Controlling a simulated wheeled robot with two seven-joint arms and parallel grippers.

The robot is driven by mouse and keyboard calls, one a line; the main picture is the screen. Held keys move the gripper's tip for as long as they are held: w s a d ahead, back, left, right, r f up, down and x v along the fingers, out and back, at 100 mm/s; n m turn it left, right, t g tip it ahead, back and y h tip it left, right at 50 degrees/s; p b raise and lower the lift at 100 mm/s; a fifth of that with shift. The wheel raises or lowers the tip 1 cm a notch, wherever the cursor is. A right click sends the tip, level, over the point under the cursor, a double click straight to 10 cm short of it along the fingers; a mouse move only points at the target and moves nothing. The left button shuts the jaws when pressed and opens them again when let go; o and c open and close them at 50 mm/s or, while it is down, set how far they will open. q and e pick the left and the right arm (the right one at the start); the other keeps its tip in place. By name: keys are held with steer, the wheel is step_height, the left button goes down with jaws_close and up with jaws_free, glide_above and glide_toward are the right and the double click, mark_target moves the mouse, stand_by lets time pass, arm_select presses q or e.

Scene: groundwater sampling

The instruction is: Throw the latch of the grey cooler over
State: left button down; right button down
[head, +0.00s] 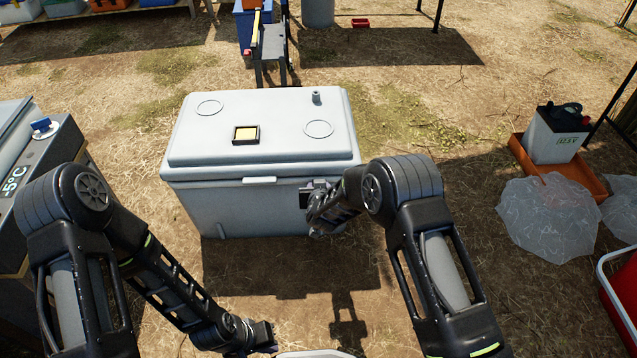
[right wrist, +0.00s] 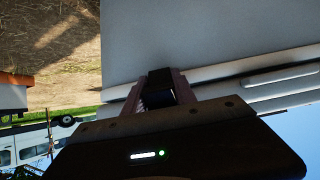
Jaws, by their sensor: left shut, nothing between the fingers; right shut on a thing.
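The grey cooler (head: 250,212) stands on the ground ahead of me with its lid (head: 265,115) down. A pale handle lip (head: 259,180) is at the lid's front edge. My right gripper (head: 312,194) is at the right part of the cooler's front, just below the lid. In the right wrist view its fingers (right wrist: 158,97) are shut on a small dark piece, the latch (right wrist: 160,78), at the lid seam of the cooler (right wrist: 205,35). The latch's exact angle is hard to tell. My left gripper (head: 264,336) is shut and empty, low in front of the cooler.
A unit with a "-5°C" display (head: 30,180) stands at the left. At the right are a white battery-like box in an orange tray (head: 580,180), plastic sheeting (head: 548,215) and a red-and-white container (head: 622,290).

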stand_by(0.4)
steer(key=c, duration=1)
jaws_free()
steer(key=shift+s+r+p, duration=0.35)
steer(key=shift+s+r, duration=0.05)
steer(key=p+v, duration=0.2)
steer(key=v, duration=0.4)
steer(key=shift+s+r, duration=0.15)
steer(key=shift+s, duration=0.15)
